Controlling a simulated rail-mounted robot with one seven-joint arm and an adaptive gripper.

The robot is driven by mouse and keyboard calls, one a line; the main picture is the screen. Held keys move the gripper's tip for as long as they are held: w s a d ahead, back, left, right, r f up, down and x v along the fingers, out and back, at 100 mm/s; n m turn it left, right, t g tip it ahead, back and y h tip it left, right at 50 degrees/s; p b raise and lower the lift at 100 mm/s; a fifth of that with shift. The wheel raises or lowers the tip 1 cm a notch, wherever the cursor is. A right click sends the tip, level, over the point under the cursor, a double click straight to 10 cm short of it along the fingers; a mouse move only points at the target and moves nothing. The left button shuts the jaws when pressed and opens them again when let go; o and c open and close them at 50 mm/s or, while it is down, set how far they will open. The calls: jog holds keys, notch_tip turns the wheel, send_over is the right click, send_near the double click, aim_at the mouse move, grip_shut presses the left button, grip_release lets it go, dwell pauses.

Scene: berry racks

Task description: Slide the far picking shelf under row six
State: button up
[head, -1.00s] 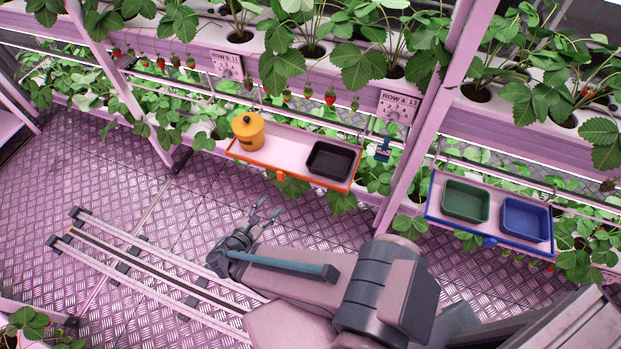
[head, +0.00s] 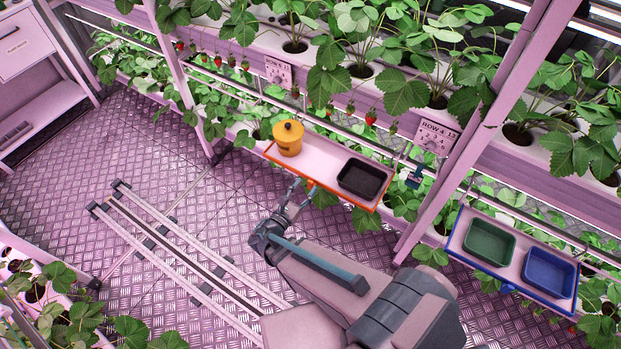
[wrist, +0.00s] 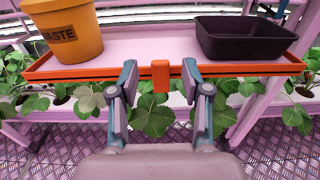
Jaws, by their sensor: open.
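The far picking shelf (head: 330,150) is a pale pink tray with an orange rim. It hangs on a rail below the plant rows, and an orange tab (wrist: 160,75) sticks out at the middle of its front edge in the wrist view. My gripper (head: 303,197) is open at the shelf's front edge. In the wrist view its two fingers stand left and right of the tab, with gaps on both sides. A sign (head: 278,72) that seems to read ROW 6 hangs above the shelf's left end.
An orange waste bin (head: 288,138) and a black tray (head: 364,178) stand on the shelf. Beyond a slanted post at right is a blue-rimmed shelf (head: 470,258) with green and blue trays. A ROW 4 sign (head: 436,133) hangs near that post. Leaves hang below the shelf.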

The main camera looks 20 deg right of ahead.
aim_at(310, 183)
jog(key=shift+p+x, duration=0.6)
jog(key=shift+x, duration=1.3)
jog(key=shift+c, duration=0.3)
grip_shut()
